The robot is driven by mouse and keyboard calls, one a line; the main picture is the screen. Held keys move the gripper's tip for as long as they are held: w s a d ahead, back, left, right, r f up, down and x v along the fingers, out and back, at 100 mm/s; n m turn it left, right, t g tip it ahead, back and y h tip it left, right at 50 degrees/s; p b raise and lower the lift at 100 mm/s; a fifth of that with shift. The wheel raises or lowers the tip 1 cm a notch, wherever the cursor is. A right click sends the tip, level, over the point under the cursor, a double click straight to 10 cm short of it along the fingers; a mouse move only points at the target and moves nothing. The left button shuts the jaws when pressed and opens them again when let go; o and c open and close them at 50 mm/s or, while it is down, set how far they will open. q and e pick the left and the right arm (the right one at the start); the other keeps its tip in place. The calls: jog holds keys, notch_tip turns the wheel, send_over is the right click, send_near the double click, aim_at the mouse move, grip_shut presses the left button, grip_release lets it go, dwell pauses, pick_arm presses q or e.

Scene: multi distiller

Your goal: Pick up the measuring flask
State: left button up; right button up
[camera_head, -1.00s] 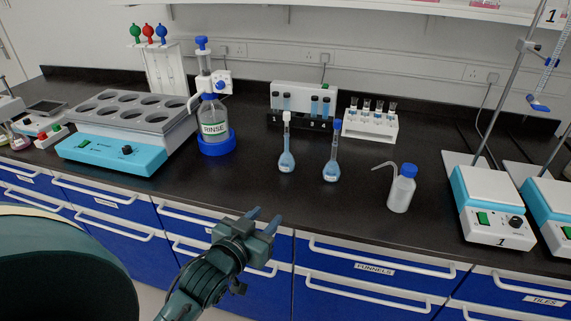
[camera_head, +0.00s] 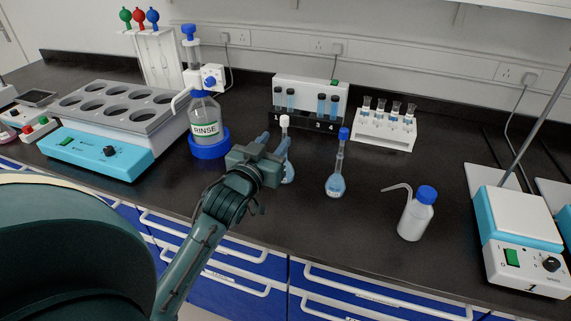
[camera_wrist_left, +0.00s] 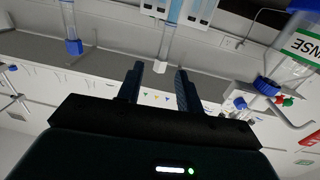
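Two measuring flasks stand upright on the black bench: a white-stoppered flask (camera_head: 288,173) and a blue-stoppered flask (camera_head: 336,184) to its right. Both hold pale blue liquid. My left gripper (camera_head: 275,142) is at the white-stoppered flask and hides part of its neck in the head view. In the left wrist view, which is upside down, my left gripper (camera_wrist_left: 160,72) has its fingers apart, with the white-stoppered flask (camera_wrist_left: 168,38) showing at the gap between the tips. Contact cannot be told. The blue-stoppered flask (camera_wrist_left: 70,25) is off to one side there. My right gripper is not in view.
A rinse bottle (camera_head: 205,119) in a blue ring stands left of my gripper. A cuvette rack (camera_head: 310,97) and a white vial rack (camera_head: 386,128) stand behind the flasks. A wash bottle (camera_head: 416,214) and a hotplate (camera_head: 518,218) are to the right. Bench in front is clear.

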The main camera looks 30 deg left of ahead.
aim_at(283, 130)
pick_arm(q)
jog(key=w, duration=0.2)
jog(key=w+a, duration=0.1)
jog(key=w, duration=0.2)
jog(key=w+p, duration=0.1)
jog(key=w, duration=0.1)
jog(key=shift+w+a+f, duration=0.25)
jog(key=shift+a+f, duration=0.05)
grip_shut()
dwell(0.4)
